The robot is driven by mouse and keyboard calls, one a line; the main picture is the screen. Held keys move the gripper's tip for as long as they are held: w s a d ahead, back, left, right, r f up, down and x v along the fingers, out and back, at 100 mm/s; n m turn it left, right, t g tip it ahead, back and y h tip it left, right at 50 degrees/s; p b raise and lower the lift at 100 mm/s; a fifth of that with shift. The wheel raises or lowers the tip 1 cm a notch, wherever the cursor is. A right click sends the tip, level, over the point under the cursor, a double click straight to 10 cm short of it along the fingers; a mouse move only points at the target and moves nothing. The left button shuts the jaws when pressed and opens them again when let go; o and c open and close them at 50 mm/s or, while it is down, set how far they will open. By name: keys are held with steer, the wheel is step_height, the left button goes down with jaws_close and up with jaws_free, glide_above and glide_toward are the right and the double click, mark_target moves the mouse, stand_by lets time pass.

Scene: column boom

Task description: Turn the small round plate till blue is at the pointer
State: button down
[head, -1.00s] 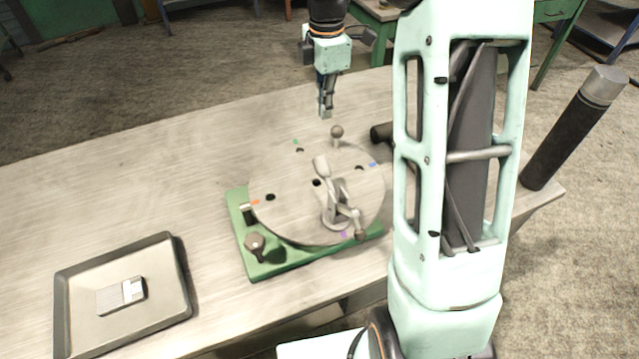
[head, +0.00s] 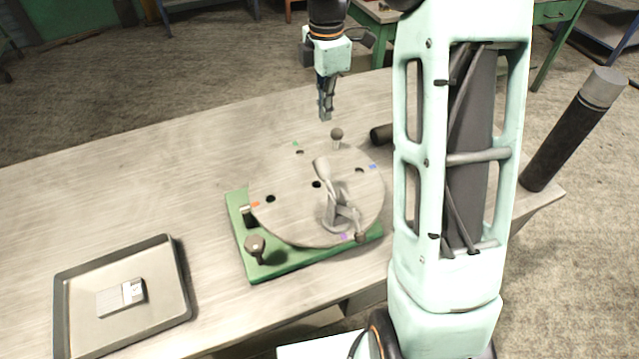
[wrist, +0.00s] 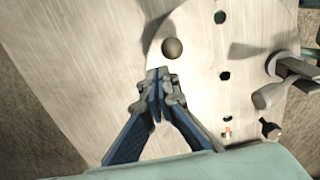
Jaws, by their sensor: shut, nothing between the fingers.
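The small round plate (head: 290,205) is a pale metal disc on a green base (head: 285,265) on the table. An orange mark (head: 255,204) is at its left rim, beside a small pale block that may be the pointer (head: 246,210). The blue mark (head: 373,167) is at the right rim, a green mark (head: 295,143) at the far rim and a purple mark (head: 344,237) at the near rim. A round knob (head: 337,133) stands at the far rim. My gripper (head: 325,119) is shut and empty, above and just beyond this knob. In the wrist view, its fingertips (wrist: 158,72) appear just beside the knob (wrist: 172,48).
A toggle clamp (head: 335,205) stands on the plate. A dark-knobbed plunger (head: 255,245) is on the base's near left corner. A grey tray (head: 75,290) with a small card-like block lies left. A dark cylinder (head: 380,132) lies behind my arm. The table's far left is clear.

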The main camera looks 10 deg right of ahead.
mark_target(340, 129)
steer(key=shift+f, duration=0.1)
steer(key=shift+f+b, duration=1.55)
steer(key=shift+f, duration=1.05)
steer(key=shift+d, duration=0.1)
steer(key=shift+s+d, duration=0.4)
steer(key=shift+d, duration=0.45)
steer(key=shift+s+d, duration=0.3)
steer(key=shift+d, duration=0.05)
steer(key=shift+s+d, duration=0.2)
steer(key=shift+d, duration=0.05)
